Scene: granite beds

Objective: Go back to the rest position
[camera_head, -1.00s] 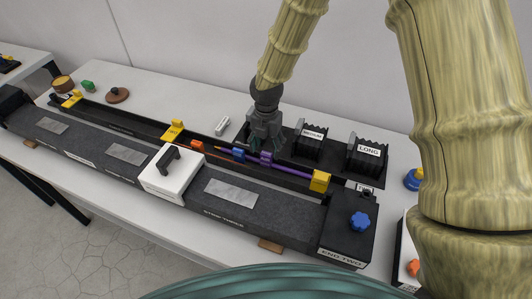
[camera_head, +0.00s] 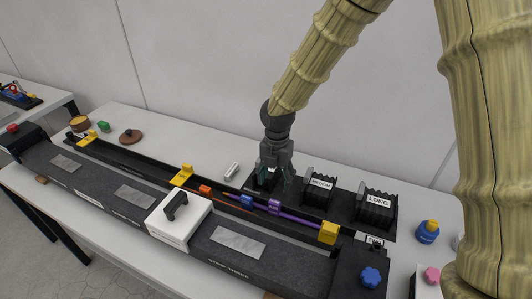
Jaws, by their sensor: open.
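My gripper (camera_head: 276,178) hangs fingers down at the end of my arm, over the back part of the bench. It is open, and I see nothing between its fingers. It is just left of the black block labelled MEDIUM (camera_head: 319,187) and behind the purple rod (camera_head: 300,218). A small dark slot or holder shows around the fingertips; whether they touch it I cannot tell. The rod lies in the channel of the long granite bed (camera_head: 100,183), with purple, blue and orange pieces along it.
A block labelled LONG (camera_head: 376,207) stands right of MEDIUM. A white block with a black handle (camera_head: 178,218) sits on the bed. Yellow stops (camera_head: 328,232) stand along the channel. Free white table lies behind the bed.

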